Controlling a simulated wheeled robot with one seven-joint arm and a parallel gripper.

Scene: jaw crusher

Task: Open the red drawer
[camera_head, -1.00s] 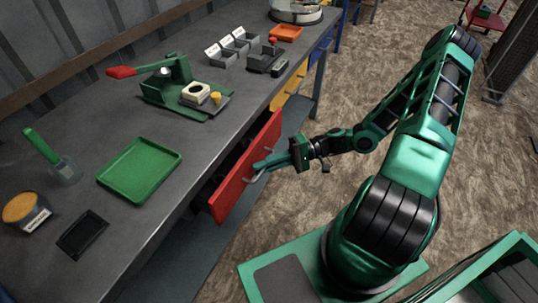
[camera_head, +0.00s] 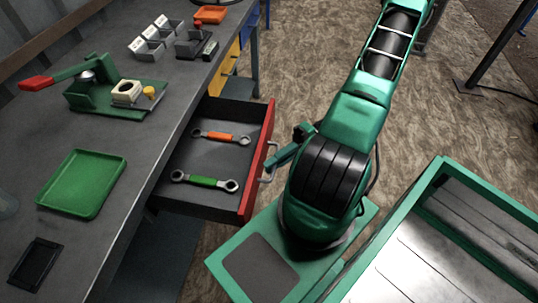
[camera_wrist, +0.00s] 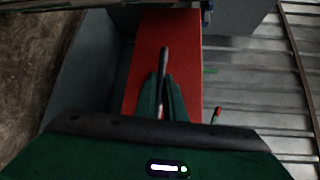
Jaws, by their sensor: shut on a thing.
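The red drawer (camera_head: 258,160) is pulled well out from under the workbench, and its inside shows in the head view. A wrench with an orange handle (camera_head: 221,137) and a wrench with a green handle (camera_head: 204,181) lie in it. A metal handle (camera_head: 269,166) stands out from the drawer's red front. My gripper (camera_head: 272,162) is at this handle, shut on it; its tips are partly hidden by my arm. In the wrist view the two green fingers (camera_wrist: 162,100) close around the grey handle (camera_wrist: 163,62) before the red front (camera_wrist: 185,35).
A green tray (camera_head: 82,184), a black tray (camera_head: 36,271) and a green lever press (camera_head: 118,94) stand on the workbench (camera_head: 110,140). A yellow drawer (camera_head: 228,66) is farther along. A green-framed cart (camera_head: 420,235) stands at right.

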